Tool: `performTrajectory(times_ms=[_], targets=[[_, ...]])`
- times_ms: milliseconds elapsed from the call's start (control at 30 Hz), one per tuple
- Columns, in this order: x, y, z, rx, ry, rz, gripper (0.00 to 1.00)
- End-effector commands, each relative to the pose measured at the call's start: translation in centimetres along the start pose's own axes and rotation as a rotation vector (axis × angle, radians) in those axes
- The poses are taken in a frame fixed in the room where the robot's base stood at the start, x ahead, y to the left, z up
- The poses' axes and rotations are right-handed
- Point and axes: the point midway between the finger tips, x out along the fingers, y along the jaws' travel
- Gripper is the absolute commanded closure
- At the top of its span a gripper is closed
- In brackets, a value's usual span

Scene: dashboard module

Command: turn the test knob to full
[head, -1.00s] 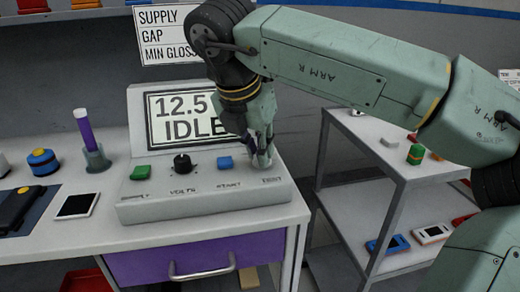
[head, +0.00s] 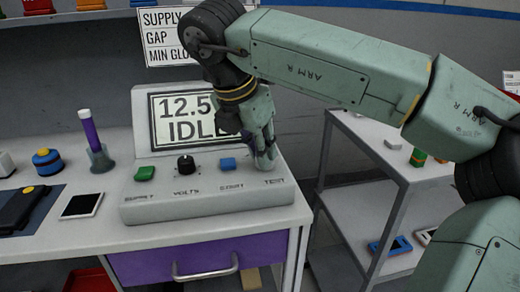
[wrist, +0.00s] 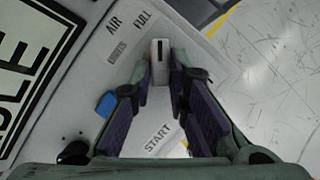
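The test knob (wrist: 160,62) is a pale grey bar with a dark mark near its upper end in the wrist view. It stands nearly upright in that picture, below the printed words AIR and FULL. My gripper (wrist: 160,80) has a finger on each side of the knob, seemingly touching it. In the head view my gripper (head: 265,158) points down at the right end of the grey sloped console (head: 225,207), above the TEST label. It hides the knob there. The console display (head: 185,118) reads 12.5 and IDLE, partly covered by my arm.
A green button (head: 145,173), a black volts knob (head: 186,164) and a blue start button (head: 228,164) sit left of my gripper on the console. A purple-handled tool (head: 91,135) stands further left. A grey shelf cart (head: 385,150) stands to the right.

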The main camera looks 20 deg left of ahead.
Motion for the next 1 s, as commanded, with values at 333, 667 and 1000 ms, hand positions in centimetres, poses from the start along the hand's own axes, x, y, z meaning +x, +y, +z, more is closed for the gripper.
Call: performTrajectory(times_ms=[333,667,1000], targets=[[0.0,0.0,0.0,-0.001,0.000,0.000,0.67],[-1.3,0.1,0.0,-0.003,0.000,0.002,0.67],[-4.0,0.0,-6.8,-0.009,-0.001,0.001,0.67]])
